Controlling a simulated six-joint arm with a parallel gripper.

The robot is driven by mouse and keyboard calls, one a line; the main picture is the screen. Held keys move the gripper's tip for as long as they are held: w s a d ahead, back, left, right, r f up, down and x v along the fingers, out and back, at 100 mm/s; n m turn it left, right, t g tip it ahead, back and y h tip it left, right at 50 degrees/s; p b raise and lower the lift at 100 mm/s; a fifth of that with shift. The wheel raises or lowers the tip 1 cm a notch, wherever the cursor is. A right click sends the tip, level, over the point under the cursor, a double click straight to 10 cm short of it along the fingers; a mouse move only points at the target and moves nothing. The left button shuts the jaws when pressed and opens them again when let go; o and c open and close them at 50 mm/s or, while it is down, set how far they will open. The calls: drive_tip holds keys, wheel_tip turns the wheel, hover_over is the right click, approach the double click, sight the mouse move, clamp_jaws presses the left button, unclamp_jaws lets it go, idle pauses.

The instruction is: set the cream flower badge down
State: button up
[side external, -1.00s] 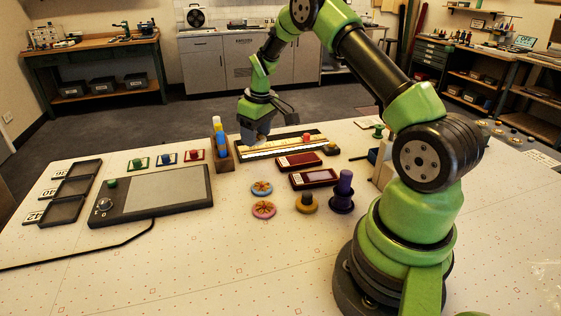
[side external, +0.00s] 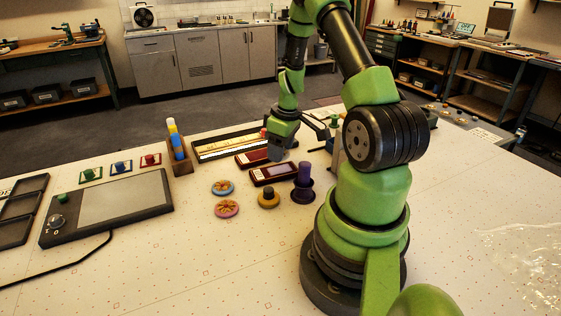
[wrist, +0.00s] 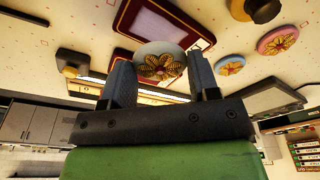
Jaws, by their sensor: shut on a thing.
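The cream flower badge (wrist: 160,62), a pale disc with a gold-brown flower, is between the two fingers of my gripper (wrist: 161,85) in the wrist view. My gripper is shut on it. In the side view my gripper (side external: 277,158) points down over the dark red trays, and I cannot make out the badge there. Whether the badge touches anything below is unclear.
A blue flower badge (side external: 222,187) and a pink one (side external: 227,209) lie in front of the trays. A yellow-based knob (side external: 268,199) and a purple stand (side external: 304,172) are close by. A case with a yellow strip (side external: 228,146) lies behind.

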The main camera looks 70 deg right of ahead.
sight(280, 169)
drive_tip(key=shift+f, duration=2)
drive_tip(key=o, duration=0.9)
drive_tip(key=shift+f, duration=0.1)
